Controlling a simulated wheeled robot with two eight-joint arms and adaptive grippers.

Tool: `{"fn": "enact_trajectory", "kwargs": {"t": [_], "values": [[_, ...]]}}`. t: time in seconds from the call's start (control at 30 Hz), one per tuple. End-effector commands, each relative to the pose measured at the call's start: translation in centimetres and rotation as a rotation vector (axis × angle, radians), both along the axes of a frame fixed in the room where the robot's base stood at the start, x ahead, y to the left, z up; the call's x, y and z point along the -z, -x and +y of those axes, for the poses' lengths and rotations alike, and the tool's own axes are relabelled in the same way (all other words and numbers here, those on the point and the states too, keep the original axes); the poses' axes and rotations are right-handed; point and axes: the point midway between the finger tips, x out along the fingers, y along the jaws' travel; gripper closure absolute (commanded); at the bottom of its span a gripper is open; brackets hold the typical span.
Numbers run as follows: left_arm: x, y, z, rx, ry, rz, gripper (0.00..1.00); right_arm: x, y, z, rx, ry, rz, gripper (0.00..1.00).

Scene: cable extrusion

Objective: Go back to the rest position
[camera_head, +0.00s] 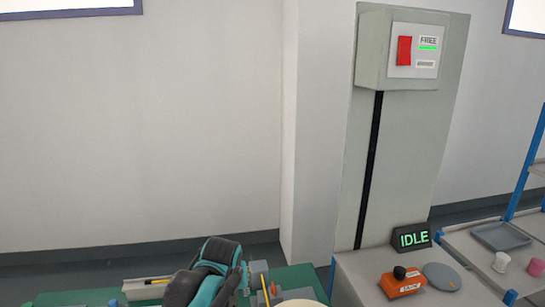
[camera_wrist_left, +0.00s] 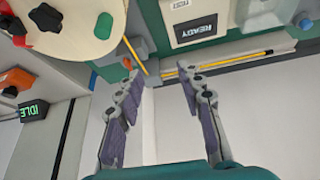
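My left gripper (camera_wrist_left: 158,80) is open in the left wrist view, its two grey-purple fingers spread apart with nothing between them. Beyond its fingertips are the edge of a green work surface and yellow pencil-like sticks (camera_wrist_left: 225,63). In the head view a teal and black part of my arm (camera_head: 212,272) shows at the bottom middle, over the green surface; its fingers cannot be made out there. My right gripper is in neither view.
A grey machine column (camera_head: 400,160) carries a red switch (camera_head: 404,51) and a "FREE" label. At its foot are an "IDLE" sign (camera_head: 412,237) and an orange control box (camera_head: 402,284). A blue-framed shelf (camera_head: 528,160) stands at right. The wall at left is bare.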

Motion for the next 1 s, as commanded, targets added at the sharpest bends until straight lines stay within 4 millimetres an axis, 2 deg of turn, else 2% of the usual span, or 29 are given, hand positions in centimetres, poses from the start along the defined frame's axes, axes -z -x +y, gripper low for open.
{"fn": "enact_trajectory", "kwargs": {"t": [0.03, 0.2, 0.3, 0.43, 0.5, 0.63, 1.0], "values": [[-0.2, 2.5, 1.4, 0.006, 0.001, -0.012, 0.62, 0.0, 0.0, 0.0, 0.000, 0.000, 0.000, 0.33], [0.4, 9.7, 4.5, 0.043, -0.005, -0.059, 0.62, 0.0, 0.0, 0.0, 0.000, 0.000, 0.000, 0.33], [1.6, 13.5, 5.9, 0.062, -0.013, -0.087, 0.62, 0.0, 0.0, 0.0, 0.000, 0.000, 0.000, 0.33], [3.6, 17.3, 7.0, 0.082, -0.025, -0.119, 0.62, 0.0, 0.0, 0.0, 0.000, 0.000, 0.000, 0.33], [4.5, 18.6, 7.3, 0.088, -0.029, -0.131, 0.62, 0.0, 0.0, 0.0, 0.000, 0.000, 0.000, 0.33], [5.5, 20.0, 7.6, 0.097, -0.036, -0.144, 0.62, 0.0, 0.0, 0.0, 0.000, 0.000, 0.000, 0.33], [5.7, 20.2, 7.7, 0.100, -0.037, -0.147, 0.62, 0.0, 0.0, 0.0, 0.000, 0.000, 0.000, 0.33]]}}
